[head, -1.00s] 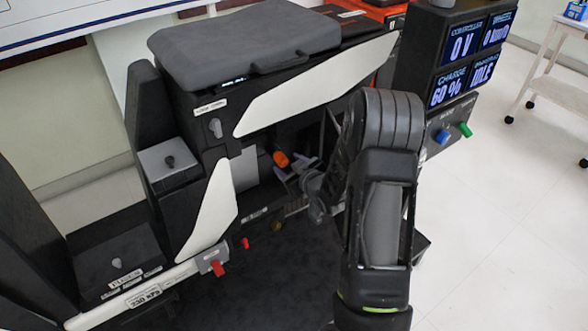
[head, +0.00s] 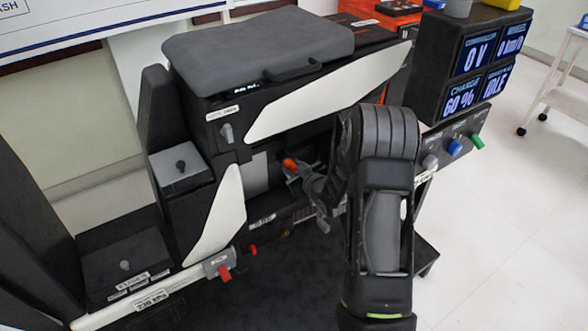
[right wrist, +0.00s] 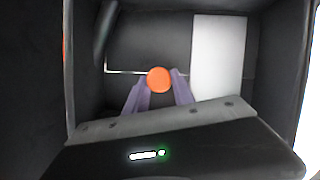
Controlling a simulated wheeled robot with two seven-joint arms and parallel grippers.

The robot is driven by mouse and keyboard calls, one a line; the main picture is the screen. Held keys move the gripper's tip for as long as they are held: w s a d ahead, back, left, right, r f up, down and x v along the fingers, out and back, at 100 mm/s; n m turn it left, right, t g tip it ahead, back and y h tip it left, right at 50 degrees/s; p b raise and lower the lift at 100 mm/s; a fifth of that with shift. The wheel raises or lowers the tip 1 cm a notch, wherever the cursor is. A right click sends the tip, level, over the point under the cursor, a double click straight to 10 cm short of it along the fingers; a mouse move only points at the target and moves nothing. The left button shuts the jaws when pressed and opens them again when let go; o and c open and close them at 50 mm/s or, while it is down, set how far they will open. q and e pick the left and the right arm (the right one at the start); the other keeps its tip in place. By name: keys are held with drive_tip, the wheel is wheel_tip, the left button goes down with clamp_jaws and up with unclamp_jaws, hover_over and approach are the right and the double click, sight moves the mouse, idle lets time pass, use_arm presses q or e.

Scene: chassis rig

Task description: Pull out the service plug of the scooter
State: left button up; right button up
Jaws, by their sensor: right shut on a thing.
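The service plug (head: 290,163) is a small orange piece, seen at the open bay in the scooter's dark side, below the long white panel. My right gripper (head: 297,171) reaches into this bay and is shut on the plug. In the right wrist view the plug's round orange end (right wrist: 159,79) sits between the two purple-grey fingers. How deep the plug sits is hidden. The scooter (head: 190,215) stands upright with its dark seat (head: 255,50) on top. My left gripper is not in view.
The bay has dark walls and a pale block (right wrist: 218,60) beside the plug. Red knobs (head: 224,273) are low on the scooter. A display box (head: 480,70) and a panel with coloured knobs (head: 453,147) stand to the right. Clear floor lies at the lower right.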

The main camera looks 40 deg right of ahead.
clamp_jaws()
drive_tip(key=shift+s, duration=0.15)
drive_tip(key=shift+s+a+f+b, duration=0.15)
drive_tip(key=shift+s, duration=1.05)
drive_tip(key=shift+s+a+f+b, duration=0.1)
drive_tip(key=shift+s+f+b, duration=0.05)
drive_tip(key=shift+s, duration=1)
drive_tip(key=shift+s+a+f+b, duration=0.15)
drive_tip(key=shift+s+b, duration=0.05)
drive_tip(key=shift+s, duration=1.05)
drive_tip(key=shift+s+a+f+b, duration=0.1)
drive_tip(key=shift+s+a+b, duration=0.05)
drive_tip(key=shift+s, duration=1.05)
